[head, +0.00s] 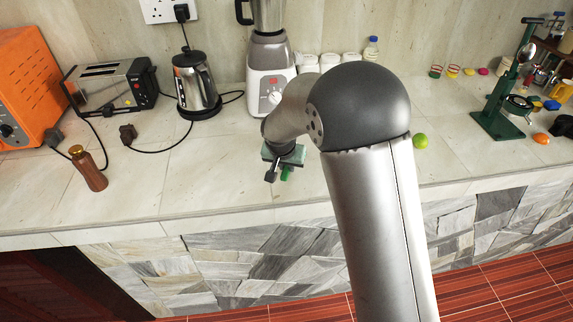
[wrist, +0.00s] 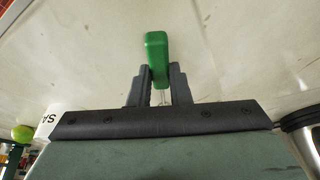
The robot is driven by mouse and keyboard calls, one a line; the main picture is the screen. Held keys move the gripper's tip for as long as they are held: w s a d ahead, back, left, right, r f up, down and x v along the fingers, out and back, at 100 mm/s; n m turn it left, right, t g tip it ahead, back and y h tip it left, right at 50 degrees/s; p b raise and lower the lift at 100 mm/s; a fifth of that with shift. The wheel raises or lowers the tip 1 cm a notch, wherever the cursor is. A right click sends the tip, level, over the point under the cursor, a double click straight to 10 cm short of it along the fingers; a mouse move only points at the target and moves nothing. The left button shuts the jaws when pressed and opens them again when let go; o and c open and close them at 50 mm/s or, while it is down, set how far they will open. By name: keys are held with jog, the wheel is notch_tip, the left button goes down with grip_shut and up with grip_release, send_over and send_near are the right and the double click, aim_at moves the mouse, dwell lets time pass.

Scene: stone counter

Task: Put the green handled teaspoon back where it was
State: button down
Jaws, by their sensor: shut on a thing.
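The green handled teaspoon shows in the wrist view as a green handle (wrist: 157,58) with a thin metal shaft below it. My gripper (wrist: 160,84) is shut on it, with one dark finger on each side of the shaft. In the head view the green handle (head: 287,173) shows small below my gripper (head: 278,168), above the front part of the counter. The spoon's bowl is hidden in both views. I cannot tell whether the handle touches the counter.
A blender (head: 270,75), a kettle (head: 195,85) and a toaster (head: 108,85) stand along the wall. A brown bottle (head: 89,168) stands at the left. A lime (head: 420,140) and a green stand (head: 500,100) are at the right. The counter (head: 215,165) left of my gripper is clear.

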jog(key=shift+f+b, duration=0.4)
jog(key=c, duration=1.3)
grip_release()
jog(key=shift+r, duration=0.1)
jog(key=b+v, duration=0.1)
jog(key=v, duration=1.6)
jog(key=shift+s+r, duration=0.1)
jog(key=shift+r, duration=0.05)
